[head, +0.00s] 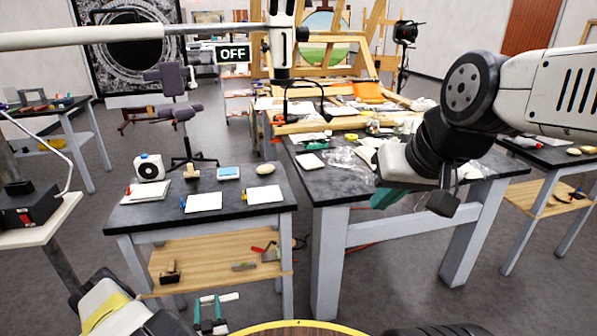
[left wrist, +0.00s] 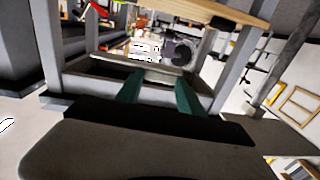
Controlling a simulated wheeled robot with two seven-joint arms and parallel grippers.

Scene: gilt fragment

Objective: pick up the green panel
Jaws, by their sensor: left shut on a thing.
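My left gripper (head: 212,312) is low at the bottom of the head view, in front of the small left table. Its two teal fingers also show in the left wrist view (left wrist: 158,90). They stand apart, shut on a thin pale bar-like thing (head: 229,297) across their tips; whether this is the green panel I cannot tell. My right gripper (head: 390,197) hangs by the front edge of the larger table, its teal fingers partly hidden by its dark wrist. A round picture with a green lower part (head: 318,53) stands on an easel at the back.
The small table (head: 240,206) carries white sheets and small objects, with tools on its wooden shelf (head: 205,262). The larger table (head: 335,187) is cluttered. A yellow-rimmed round edge (head: 290,325) lies at the bottom. Open floor lies between the tables.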

